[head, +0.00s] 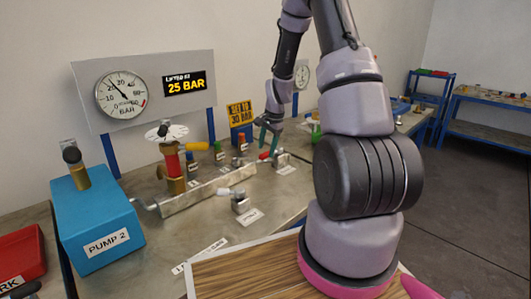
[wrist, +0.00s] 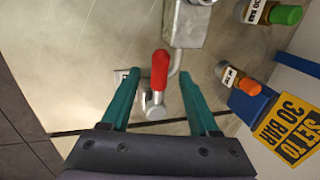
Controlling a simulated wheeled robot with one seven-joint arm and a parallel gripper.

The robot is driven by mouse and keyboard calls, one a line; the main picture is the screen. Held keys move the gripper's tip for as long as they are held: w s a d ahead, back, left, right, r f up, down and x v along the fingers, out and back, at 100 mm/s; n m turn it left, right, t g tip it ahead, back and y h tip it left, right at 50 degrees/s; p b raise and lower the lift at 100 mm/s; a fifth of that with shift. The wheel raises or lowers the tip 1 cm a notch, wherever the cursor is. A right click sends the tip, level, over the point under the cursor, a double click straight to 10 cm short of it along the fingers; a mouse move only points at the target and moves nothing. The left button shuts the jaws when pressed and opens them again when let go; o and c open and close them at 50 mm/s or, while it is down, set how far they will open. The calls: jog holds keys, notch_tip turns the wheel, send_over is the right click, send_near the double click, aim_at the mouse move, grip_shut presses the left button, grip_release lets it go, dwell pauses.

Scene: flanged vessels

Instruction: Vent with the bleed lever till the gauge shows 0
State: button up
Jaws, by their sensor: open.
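The round gauge (head: 122,96) on the back panel has its needle pointing up and left, near the 20 mark; the exact reading is too small to tell. A red-handled lever (wrist: 159,70) on a small valve stands at the end of the metal manifold; it also shows in the head view (head: 265,155). Its label is unreadable, so I cannot confirm it is the bleed lever. My gripper (wrist: 158,78) is open, with its teal fingers on either side of the red handle. No contact shows. In the head view my gripper (head: 269,138) is above the lever.
A display (head: 185,84) reads "LIFTED AT 25 BAR". A yellow sign (head: 240,115) says "SET TO 30 BAR". A white-handled valve (head: 240,203) stands in front of the manifold (head: 200,193). The blue PUMP 2 box (head: 97,220) is at left. Several coloured-capped fittings stand behind.

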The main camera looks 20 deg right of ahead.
jog(key=shift+x, duration=1.35)
grip_shut()
dwell(0.4)
